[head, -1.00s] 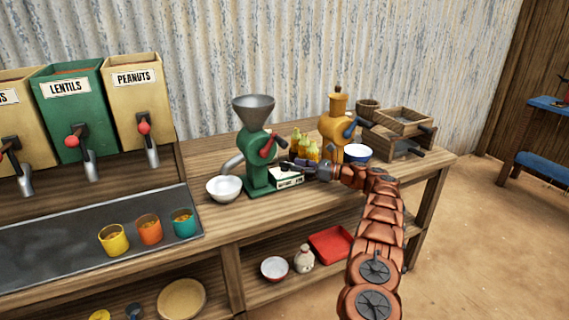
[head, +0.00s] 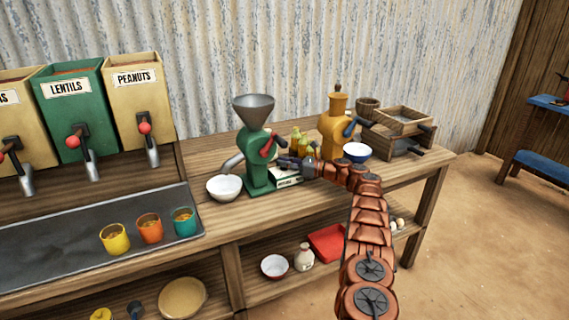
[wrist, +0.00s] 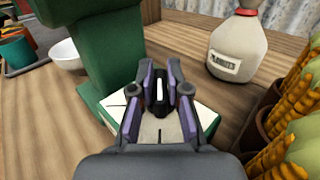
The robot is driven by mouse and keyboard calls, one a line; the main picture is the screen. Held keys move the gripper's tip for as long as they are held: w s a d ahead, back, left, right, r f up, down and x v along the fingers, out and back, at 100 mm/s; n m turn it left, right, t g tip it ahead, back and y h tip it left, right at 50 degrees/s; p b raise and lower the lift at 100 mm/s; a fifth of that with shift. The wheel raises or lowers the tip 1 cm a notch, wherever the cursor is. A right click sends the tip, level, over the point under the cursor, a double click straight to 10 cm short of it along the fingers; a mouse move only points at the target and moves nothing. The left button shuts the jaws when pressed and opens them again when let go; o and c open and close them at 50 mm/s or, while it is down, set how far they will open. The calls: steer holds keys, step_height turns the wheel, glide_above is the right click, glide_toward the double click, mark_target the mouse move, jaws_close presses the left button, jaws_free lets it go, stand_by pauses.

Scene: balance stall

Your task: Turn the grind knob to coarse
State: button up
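The green grinder (head: 257,160) stands on the wooden counter with a grey hopper on top and a red-handled crank on its side. At its foot is a white dial plate (head: 287,176) with dark marks; it also shows in the wrist view (wrist: 206,118). My gripper (head: 283,163) is at this plate, low beside the grinder's base. In the wrist view, my gripper's two fingers (wrist: 161,83) stand on either side of a small dark piece over the plate, which looks like the grind knob.
A white bowl (head: 224,188) stands left of the grinder. Free counter lies in front.

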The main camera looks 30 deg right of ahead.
jaws_close()
